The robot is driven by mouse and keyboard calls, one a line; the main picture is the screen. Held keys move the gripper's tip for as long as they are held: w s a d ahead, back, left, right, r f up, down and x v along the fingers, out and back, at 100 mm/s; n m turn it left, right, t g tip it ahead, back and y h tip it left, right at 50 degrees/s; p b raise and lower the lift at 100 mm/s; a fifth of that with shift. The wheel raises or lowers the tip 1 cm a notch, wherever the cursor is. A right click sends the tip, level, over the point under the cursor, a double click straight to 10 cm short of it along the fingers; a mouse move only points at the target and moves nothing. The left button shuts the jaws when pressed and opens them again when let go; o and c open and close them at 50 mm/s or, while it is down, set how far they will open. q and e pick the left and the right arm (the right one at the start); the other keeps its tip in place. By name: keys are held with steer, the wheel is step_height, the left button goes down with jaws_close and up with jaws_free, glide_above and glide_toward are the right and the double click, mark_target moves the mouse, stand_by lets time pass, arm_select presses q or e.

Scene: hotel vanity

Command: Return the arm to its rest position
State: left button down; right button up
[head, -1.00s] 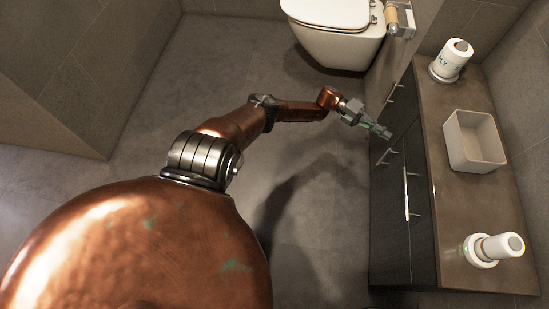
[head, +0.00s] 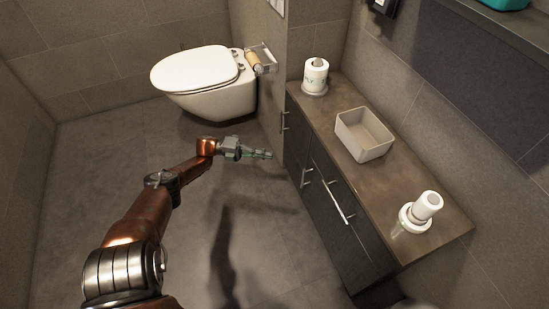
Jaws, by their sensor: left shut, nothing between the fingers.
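My left gripper (head: 262,154) is shut and empty at the end of the copper-coloured left arm (head: 140,218). The arm reaches in from the lower left and is bent at the elbow. The gripper is over the floor, left of the dark vanity cabinet (head: 330,205) and in front of the toilet, and it looks apart from both. My right gripper is not in view.
The vanity top (head: 318,122) carries a square bin (head: 362,135), a paper roll on a holder (head: 316,76) at the back and another roll (head: 425,207) at the front. Cabinet handles (head: 333,201) stick out. A toilet (head: 205,85) stands behind. The floor (head: 85,165) at left is clear.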

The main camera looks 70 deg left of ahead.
arm_select(q)
steer(key=shift+v, duration=0.85)
